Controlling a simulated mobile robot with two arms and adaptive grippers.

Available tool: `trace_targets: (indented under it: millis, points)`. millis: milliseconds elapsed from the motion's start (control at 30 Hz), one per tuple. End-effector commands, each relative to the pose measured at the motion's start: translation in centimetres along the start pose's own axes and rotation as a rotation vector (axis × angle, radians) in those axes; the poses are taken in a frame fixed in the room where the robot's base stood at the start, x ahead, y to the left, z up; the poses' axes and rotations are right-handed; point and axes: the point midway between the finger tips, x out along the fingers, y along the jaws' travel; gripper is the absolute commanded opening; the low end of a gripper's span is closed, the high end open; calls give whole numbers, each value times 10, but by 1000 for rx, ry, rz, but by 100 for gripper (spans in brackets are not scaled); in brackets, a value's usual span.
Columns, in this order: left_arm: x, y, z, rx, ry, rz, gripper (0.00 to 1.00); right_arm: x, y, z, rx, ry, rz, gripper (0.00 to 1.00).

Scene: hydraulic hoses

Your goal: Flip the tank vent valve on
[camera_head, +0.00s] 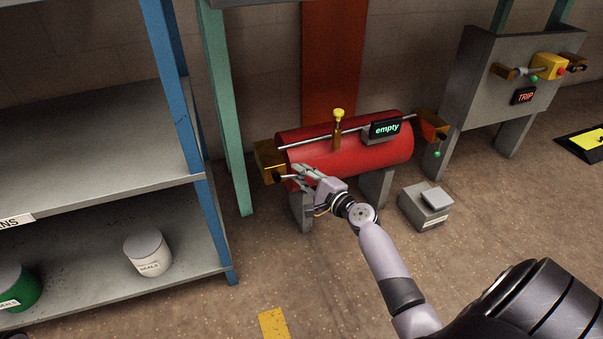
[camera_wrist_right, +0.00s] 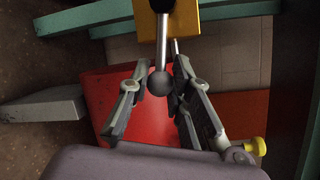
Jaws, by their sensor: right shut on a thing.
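The red tank (camera_head: 350,160) lies on grey legs with a lit "empty" sign (camera_head: 386,128) on top. An ochre valve block (camera_head: 269,160) is at its left end; the same block (camera_wrist_right: 215,10) shows at the top of the wrist view. No label shows which valve is the vent. My left gripper is out of view.
A yellow-capped brass fitting (camera_head: 338,120) stands on the tank. Another ochre block (camera_head: 431,126) is at its right end. A grey box (camera_head: 426,206) is on the floor. A shelf (camera_head: 100,270) with buckets is left; a grey "TRIP" panel (camera_head: 500,75) is right.

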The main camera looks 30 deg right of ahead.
Motion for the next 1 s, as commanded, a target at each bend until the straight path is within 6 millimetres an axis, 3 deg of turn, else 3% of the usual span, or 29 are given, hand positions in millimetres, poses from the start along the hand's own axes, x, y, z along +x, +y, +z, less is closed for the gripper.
trace_targets:
  millis: [167, 200, 500, 833, 1000]
  points:
    - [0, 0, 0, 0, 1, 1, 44, 0, -1, 0, -4, 0, -2, 0]
    - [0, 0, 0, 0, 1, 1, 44, 0, -1, 0, -4, 0, -2, 20]
    - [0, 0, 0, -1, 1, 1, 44, 0, -1, 0, -2, 0, -2, 40]
    - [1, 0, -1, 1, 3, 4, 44, -2, 0, 0, -1, 0, -1, 41]
    - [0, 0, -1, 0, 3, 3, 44, -20, 1, 0, -2, 0, 1, 41]
